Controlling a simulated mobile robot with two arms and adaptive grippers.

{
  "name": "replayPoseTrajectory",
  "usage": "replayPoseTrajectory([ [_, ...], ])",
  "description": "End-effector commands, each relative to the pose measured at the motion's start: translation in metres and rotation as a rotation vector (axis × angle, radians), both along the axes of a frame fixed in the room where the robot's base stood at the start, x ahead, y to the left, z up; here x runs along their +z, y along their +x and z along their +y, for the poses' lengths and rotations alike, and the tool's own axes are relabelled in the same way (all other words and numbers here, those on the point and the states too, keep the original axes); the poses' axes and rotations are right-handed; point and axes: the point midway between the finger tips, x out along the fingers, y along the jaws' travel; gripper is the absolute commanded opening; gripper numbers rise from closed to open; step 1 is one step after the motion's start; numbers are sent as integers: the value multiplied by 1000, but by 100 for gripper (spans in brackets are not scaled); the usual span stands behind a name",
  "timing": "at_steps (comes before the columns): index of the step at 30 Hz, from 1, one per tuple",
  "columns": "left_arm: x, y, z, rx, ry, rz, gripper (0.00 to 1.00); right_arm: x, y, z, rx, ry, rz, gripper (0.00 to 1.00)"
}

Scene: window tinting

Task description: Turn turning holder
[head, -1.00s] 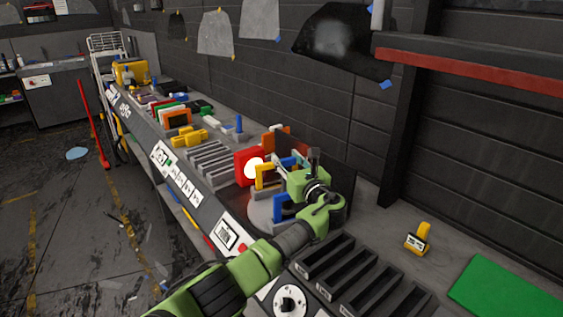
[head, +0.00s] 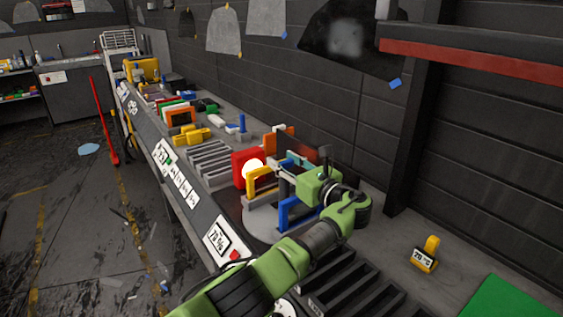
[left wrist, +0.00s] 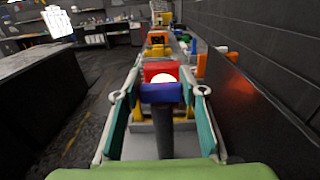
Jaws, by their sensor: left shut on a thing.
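The turning holder (head: 262,223) has a round grey base on the sloping bench, with a yellow frame (head: 262,176) and a blue frame (head: 286,212) standing on it. My left gripper (head: 283,174) reaches over the holder from the right side, among its upright frames. In the left wrist view, my left gripper (left wrist: 161,103) has its two teal fingers on either side of a dark post with a blue top (left wrist: 161,93). It is shut on a part of the holder, though the exact contact is hard to see. My right gripper is in neither view.
The wall is close behind.

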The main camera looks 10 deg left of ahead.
Motion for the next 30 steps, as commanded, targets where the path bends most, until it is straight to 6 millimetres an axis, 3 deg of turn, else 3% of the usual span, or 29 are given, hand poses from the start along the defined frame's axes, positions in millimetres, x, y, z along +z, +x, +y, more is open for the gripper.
replayPoseTrajectory([
  [11, 0, -1, 0, 4, -2, -1, 0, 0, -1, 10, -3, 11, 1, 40],
  [12, 0, -1, 0, 4, -2, -1, 40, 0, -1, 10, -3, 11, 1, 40],
  [14, 0, -1, 0, 3, -2, -1, 56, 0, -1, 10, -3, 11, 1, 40],
  [24, 0, -1, -1, 3, -1, 0, 56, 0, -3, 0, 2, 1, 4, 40],
  [30, -1, -16, -19, 0, -3, -2, 56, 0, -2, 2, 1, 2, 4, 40],
])
